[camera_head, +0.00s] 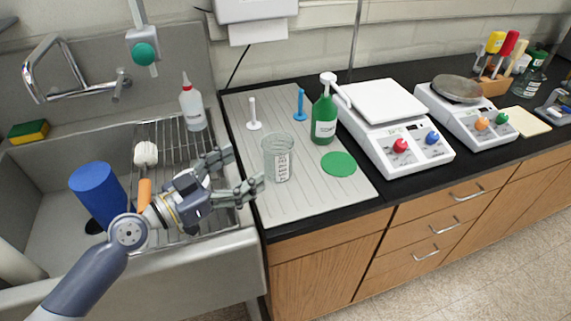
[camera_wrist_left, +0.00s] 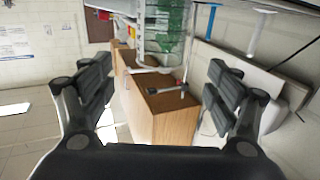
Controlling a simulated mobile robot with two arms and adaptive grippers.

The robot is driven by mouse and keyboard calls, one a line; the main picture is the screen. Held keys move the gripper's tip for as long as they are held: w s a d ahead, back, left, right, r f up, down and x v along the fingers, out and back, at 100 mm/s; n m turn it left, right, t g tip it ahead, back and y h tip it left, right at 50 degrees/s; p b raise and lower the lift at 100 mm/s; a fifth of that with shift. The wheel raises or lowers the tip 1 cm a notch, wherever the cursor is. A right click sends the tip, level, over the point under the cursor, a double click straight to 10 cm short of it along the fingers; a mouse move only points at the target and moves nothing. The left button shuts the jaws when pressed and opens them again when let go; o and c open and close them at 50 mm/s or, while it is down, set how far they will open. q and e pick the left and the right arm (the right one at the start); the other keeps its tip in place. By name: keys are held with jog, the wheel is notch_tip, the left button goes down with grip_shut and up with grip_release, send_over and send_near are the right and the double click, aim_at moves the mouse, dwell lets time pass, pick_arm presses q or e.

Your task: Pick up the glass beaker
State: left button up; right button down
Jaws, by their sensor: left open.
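The clear glass beaker (camera_head: 278,157) stands upright on the grey draining mat (camera_head: 310,192) on the counter, with a printed scale on its side. My left gripper (camera_head: 243,172) is open and empty, to the left of the beaker with its fingers pointing toward it. A gap shows between the fingertips and the glass. Green shows through the glass there. My right gripper is in neither view.
A green soap bottle (camera_head: 325,118) and a flat green disc (camera_head: 338,163) are just right of the beaker. White (camera_head: 253,115) and blue (camera_head: 300,105) stands are behind it. Hotplates (camera_head: 395,128) stand further right. The sink (camera_head: 50,190) holds a blue cylinder (camera_head: 98,194).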

aim_at(265, 153)
pick_arm(q)
jog(key=p+x, duration=0.1)
jog(key=x, duration=0.1)
jog(key=p+x, duration=0.1)
jog(key=x, duration=0.2)
jog(key=shift+r+p, duration=0.25)
jog(key=shift+p, duration=0.1)
jog(key=shift+w+d, duration=0.1)
jog(key=shift+d, duration=0.05)
jog(key=shift+w+d+r+p, duration=0.1)
jog(key=shift+w+d+p, duration=0.15)
jog(key=shift+p, duration=0.15)
jog(key=p+x, duration=0.2)
jog(key=x, duration=0.1)
jog(key=shift+w+d+r, duration=0.2)
jog(key=shift+w+d, duration=0.1)
jog(key=shift+w+d+f, duration=0.1)
jog(key=shift+w+d, duration=0.1)
jog(key=shift+d, duration=0.05)
jog(key=shift+a, duration=0.1)
jog(key=shift+c, duration=0.3)
jog(key=c, duration=1.3)
jog(key=shift+c, duration=0.7)
